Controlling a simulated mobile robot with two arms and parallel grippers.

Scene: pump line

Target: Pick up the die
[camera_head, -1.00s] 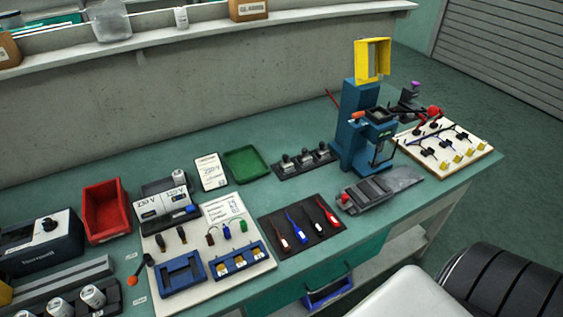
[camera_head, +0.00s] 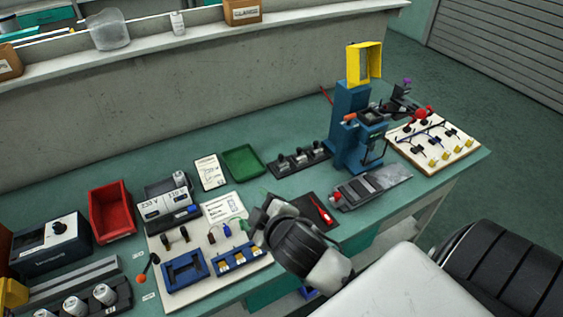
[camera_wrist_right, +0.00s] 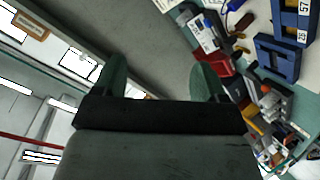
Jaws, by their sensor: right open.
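No part is marked plainly as the die. Several small dark metal pieces on a black rack (camera_head: 298,160) behind the tool mat may be dies, but I cannot tell. My right gripper (camera_head: 264,208) hangs over the left part of the black tool mat, in front of that rack and apart from it. In the right wrist view my right gripper (camera_wrist_right: 160,82) has its two fingers wide apart with nothing between them. My left gripper is in neither view.
A blue press (camera_head: 350,130) with a yellow guard stands right of the rack. A green tray (camera_head: 243,161) and a red bin (camera_head: 112,212) are further left. A white board (camera_head: 210,238) with blue holders lies near the gripper. A grey plate (camera_head: 375,184) lies before the press.

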